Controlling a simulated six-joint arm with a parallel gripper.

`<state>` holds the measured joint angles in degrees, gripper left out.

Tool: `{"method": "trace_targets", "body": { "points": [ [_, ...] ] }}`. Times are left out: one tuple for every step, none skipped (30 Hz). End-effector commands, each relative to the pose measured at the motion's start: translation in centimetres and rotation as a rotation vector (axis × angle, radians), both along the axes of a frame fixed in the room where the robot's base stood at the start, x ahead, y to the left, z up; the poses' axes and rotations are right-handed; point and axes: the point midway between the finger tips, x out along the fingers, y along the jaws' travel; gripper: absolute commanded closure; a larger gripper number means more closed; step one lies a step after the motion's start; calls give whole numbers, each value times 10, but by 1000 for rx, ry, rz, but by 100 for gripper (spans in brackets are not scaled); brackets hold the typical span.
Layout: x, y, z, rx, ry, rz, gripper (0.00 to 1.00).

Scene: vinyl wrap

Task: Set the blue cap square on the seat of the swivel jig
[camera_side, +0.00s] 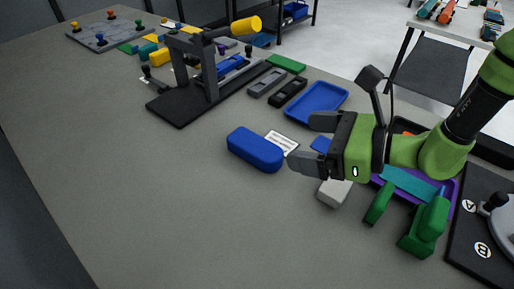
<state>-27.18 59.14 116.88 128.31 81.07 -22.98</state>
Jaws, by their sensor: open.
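A blue rounded block (254,150), which looks like the blue cap, lies flat on the grey table in the middle of the view. My gripper (310,143) is open and empty, just right of the block and apart from it in the picture. Its height above the table is hard to tell. At the right edge is a black plate (470,248) with round letter labels and a grey part with a dark knob (497,201); it looks like the swivel jig. It is cut off by the frame, and I cannot make out its seat.
A white label card (281,143) lies behind the block. A blue tray (316,98) and a dark frame with a yellow roller (246,26) stand farther back. Green blocks (424,230), a light grey block (334,192) and a purple tray (452,202) crowd below my arm. The front left table is clear.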

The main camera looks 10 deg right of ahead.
Motion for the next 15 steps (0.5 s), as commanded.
{"method": "trace_targets", "body": {
  "points": [
    [0,-3,-20,-12,31,-51,11],
    [1,-5,-29,-18,42,-81,11],
    [2,-8,-39,-26,54,-114,11],
    [2,-10,-44,-29,60,-134,11],
    [2,-12,-49,-33,66,-152,11],
    [3,-13,-54,-37,70,-169,11],
    [4,-13,-56,-39,72,-176,11],
    [5,-13,-58,-40,72,-181,11],
    [7,-11,-60,-41,72,-185,11],
    [9,-9,-61,-42,71,-186,11],
    [12,-7,-63,-42,71,-186,11],
    [16,-3,-64,-40,70,-186,11],
    [18,0,-66,-40,69,-185,11],
    [21,2,-67,-40,70,-185,11],
    [24,5,-69,-41,71,-184,11]
  ]
}}
